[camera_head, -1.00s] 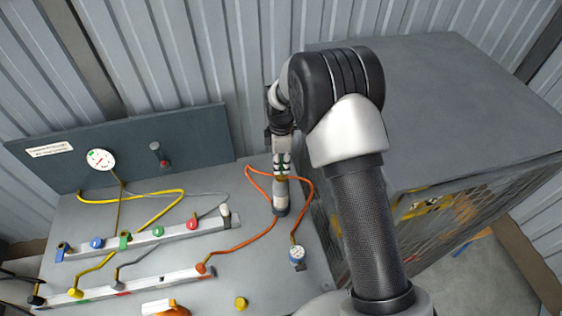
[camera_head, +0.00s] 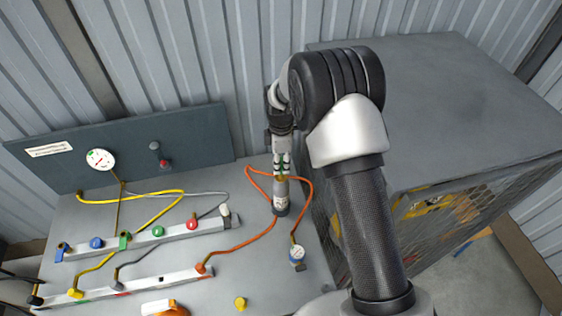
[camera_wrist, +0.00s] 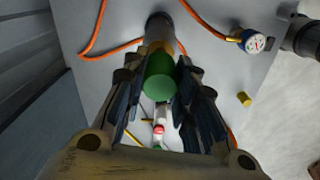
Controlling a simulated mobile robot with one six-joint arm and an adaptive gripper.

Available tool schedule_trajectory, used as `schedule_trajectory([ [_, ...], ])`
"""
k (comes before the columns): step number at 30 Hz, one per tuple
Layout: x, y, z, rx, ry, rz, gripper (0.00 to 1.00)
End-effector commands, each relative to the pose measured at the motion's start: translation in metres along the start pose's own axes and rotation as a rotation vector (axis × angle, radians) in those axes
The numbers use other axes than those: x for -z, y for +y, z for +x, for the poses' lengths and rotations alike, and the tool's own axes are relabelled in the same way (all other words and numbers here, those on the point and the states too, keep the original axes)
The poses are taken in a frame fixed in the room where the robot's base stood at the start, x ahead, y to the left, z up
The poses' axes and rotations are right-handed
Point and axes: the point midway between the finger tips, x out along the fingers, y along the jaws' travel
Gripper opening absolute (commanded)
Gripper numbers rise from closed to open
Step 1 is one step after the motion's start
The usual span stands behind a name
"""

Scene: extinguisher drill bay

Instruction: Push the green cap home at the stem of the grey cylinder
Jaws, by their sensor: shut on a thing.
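The grey cylinder (camera_head: 281,196) stands at the right end of the bench, beside the large grey cage. In the wrist view the cylinder (camera_wrist: 160,28) lies beyond my fingertips, with a brass-coloured part at its near end. The green cap (camera_wrist: 160,78) sits between my two fingers, in line with the cylinder. My gripper (camera_wrist: 160,72) is shut on the cap. In the head view my gripper (camera_head: 281,164) points down over the cylinder's top, and only a little green shows between the fingers. Whether the cap touches the stem is hidden.
An orange hose (camera_head: 240,247) loops around the cylinder to a small blue-rimmed gauge (camera_head: 297,254). Two rails with coloured caps and hoses fill the bench's left. A loose yellow cap (camera_head: 240,303) lies at the front. The grey cage (camera_head: 450,110) stands close on the right.

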Motion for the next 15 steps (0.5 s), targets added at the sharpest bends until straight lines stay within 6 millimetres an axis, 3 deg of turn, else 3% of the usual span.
schedule_trajectory([
  [15, 0.0, 0.0, 0.013, 0.0, 0.0, 0.0, 0.14],
])
